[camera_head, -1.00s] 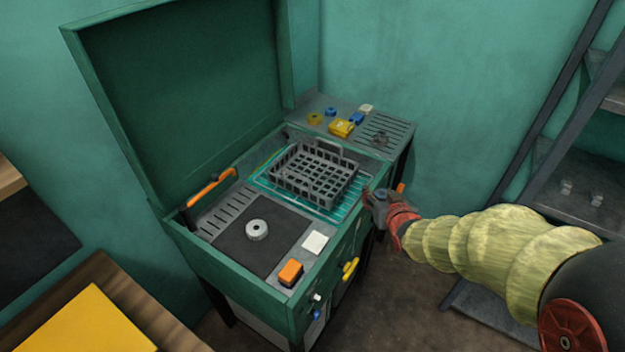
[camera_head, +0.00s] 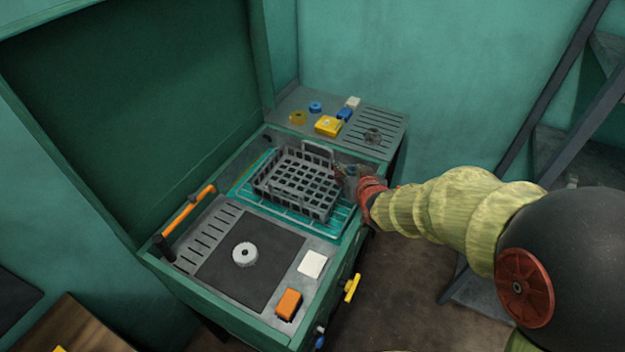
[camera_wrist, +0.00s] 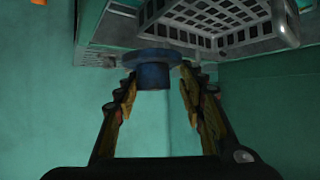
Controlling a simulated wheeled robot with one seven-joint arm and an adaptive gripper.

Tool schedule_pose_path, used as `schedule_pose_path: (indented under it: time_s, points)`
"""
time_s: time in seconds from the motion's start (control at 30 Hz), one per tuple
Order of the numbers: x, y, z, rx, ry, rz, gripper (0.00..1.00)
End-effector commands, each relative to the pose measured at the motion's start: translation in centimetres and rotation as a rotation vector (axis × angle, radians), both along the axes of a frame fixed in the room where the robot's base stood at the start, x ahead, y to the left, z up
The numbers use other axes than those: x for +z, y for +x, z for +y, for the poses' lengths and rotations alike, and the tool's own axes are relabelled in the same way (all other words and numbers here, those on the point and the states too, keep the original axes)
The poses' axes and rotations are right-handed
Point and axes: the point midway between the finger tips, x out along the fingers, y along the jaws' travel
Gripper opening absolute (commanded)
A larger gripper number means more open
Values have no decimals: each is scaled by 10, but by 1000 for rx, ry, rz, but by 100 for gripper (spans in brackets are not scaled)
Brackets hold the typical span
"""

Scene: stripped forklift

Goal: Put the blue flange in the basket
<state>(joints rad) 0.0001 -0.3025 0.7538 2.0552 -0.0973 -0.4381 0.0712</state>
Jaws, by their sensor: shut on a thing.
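The blue flange (camera_wrist: 153,72) is between the fingertips of my gripper (camera_wrist: 155,88) in the wrist view, and the jaws are shut on it. In the head view my gripper (camera_head: 350,183) is at the right side of the grey basket (camera_head: 318,208), near its rim; the flange is mostly hidden there. The basket is an open grid crate with a raised handle, sitting on a teal rack. It also shows at the top of the wrist view (camera_wrist: 222,22), beyond the flange. I cannot tell whether the gripper touches it.
A grey toothed ring (camera_head: 245,254) lies on the dark mat. An orange block (camera_head: 288,304) and a white block (camera_head: 312,263) are in front. A yellow box (camera_head: 328,125) and a blue ring (camera_head: 315,107) lie behind the basket. An open green lid (camera_head: 140,110) stands at left.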

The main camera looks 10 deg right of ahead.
Motion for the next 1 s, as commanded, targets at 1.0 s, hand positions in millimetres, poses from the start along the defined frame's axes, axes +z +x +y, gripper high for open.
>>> schedule_pose_path:
  time_s: [1.0]
  points:
    - [-113,90,70,0,0,0,3]
